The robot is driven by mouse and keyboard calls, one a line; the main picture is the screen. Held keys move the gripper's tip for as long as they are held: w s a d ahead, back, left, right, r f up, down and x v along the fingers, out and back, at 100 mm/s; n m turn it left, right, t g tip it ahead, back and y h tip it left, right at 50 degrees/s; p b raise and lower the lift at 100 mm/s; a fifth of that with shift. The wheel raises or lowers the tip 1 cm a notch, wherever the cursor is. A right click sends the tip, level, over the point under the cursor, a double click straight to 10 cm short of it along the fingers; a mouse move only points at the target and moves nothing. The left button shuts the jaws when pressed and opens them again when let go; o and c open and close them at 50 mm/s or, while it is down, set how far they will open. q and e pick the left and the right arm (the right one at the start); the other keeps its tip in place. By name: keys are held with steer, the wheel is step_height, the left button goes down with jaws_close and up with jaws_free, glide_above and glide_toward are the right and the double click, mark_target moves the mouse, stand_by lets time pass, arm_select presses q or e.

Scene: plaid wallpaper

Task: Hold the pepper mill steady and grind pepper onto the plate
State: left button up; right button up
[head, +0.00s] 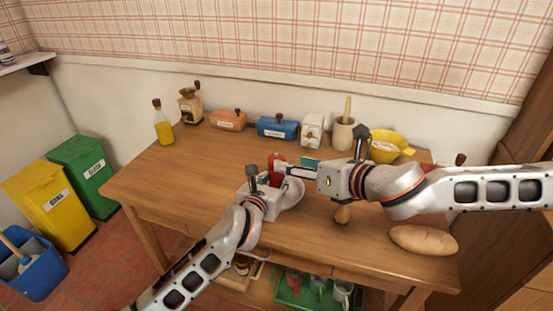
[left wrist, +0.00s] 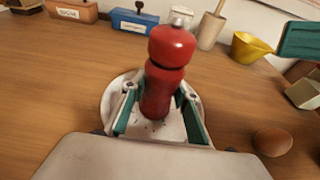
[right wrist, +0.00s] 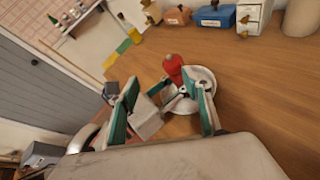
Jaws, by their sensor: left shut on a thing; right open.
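The red pepper mill (left wrist: 168,68) has a silver top knob and stands roughly upright over the white plate (left wrist: 108,108). My left gripper (left wrist: 155,98) is shut on its lower body. A few dark specks show on the plate beside the mill's base. In the head view the mill (head: 277,160) is partly hidden by both grippers, and part of the plate (head: 293,194) shows. My right gripper (head: 292,172) is open and empty, close to the mill's right side. In the right wrist view the mill's red head (right wrist: 173,65) lies beyond the open fingers, and the plate (right wrist: 208,78) behind them.
A brown egg-like object (head: 343,214) and a bread loaf (head: 424,239) lie at the table's front right. A yellow bowl (head: 388,147), mortar (head: 343,134), blue box (head: 277,127), orange box (head: 228,119), grinder (head: 190,105) and oil bottle (head: 162,125) line the back. The table's left is clear.

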mark_target(276, 156)
steer(key=w+a+f+n, duration=0.1)
steer(key=w, duration=0.2)
steer(key=w+a+f+n, duration=0.1)
steer(key=w+a+f, duration=0.1)
steer(key=w, duration=0.1)
steer(key=w+a+f+n, duration=0.1)
steer(key=w+f, duration=0.1)
steer(key=w, duration=0.1)
steer(key=shift+a+f, duration=0.1)
steer(key=shift+a, duration=0.3)
steer(key=shift+h, duration=0.3)
steer(key=c, duration=1.2)
